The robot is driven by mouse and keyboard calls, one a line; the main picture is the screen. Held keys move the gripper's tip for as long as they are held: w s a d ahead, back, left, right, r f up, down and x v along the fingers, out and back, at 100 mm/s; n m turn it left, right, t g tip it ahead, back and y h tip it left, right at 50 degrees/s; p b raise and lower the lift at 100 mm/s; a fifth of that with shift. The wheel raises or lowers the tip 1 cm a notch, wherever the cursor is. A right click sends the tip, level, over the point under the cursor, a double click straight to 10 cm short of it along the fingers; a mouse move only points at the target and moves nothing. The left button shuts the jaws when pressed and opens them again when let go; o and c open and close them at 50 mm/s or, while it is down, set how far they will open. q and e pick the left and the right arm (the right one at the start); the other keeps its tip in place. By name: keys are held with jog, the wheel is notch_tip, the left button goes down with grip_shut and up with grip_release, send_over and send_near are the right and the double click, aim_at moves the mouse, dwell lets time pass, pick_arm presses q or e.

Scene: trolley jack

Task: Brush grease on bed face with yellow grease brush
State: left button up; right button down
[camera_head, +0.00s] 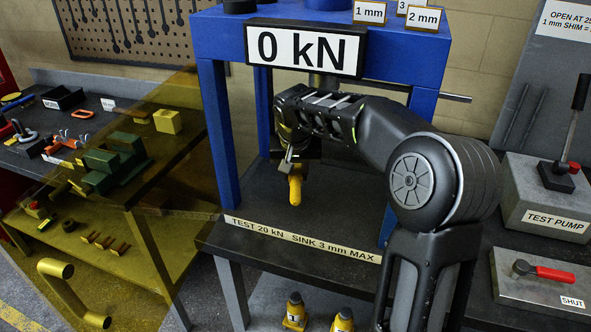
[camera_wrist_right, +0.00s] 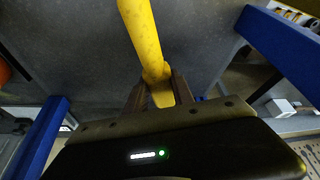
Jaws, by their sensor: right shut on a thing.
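My right gripper (camera_head: 289,162) is inside the blue press frame, above the dark press bed (camera_head: 345,215). It is shut on a yellow rounded bar, which I take to be the grease brush (camera_head: 295,189); its end points down toward the bed. In the right wrist view the brush (camera_wrist_right: 142,35) runs up from between the two fingers (camera_wrist_right: 158,95) to the top edge. Bristles do not show, and I cannot tell whether the brush touches the bed. No grease can be made out on the bed face. My left gripper is out of view.
The blue press posts (camera_head: 222,140) stand either side of the bed. A "0 kN" display (camera_head: 305,48) hangs above my right arm. A see-through yellow panel (camera_head: 165,215) covers part of the left bench. A test pump (camera_head: 545,205) stands at right. Small yellow jacks (camera_head: 295,312) stand below.

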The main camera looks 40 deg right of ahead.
jog(key=shift+f+b, duration=0.95)
jog(key=shift+f, duration=0.85)
jog(key=shift+f+b, duration=0.85)
jog(key=shift+f, duration=0.15)
jog(key=shift+s, duration=0.1)
jog(key=shift+s+d+r+b, duration=0.1)
jog(key=shift+s+d+b, duration=0.15)
jog(key=shift+s+d, duration=0.35)
jog(key=shift+s+d+r+b, duration=0.1)
jog(key=shift+s+d+b, duration=0.1)
jog(key=shift+s+d, duration=0.4)
jog(key=shift+s+a, duration=0.15)
jog(key=shift+s, duration=0.05)
jog(key=shift+s+d+f+b, duration=0.15)
jog(key=shift+s+d+b, duration=0.2)
jog(key=shift+s+d, duration=0.6)
jog(key=shift+s, duration=0.45)
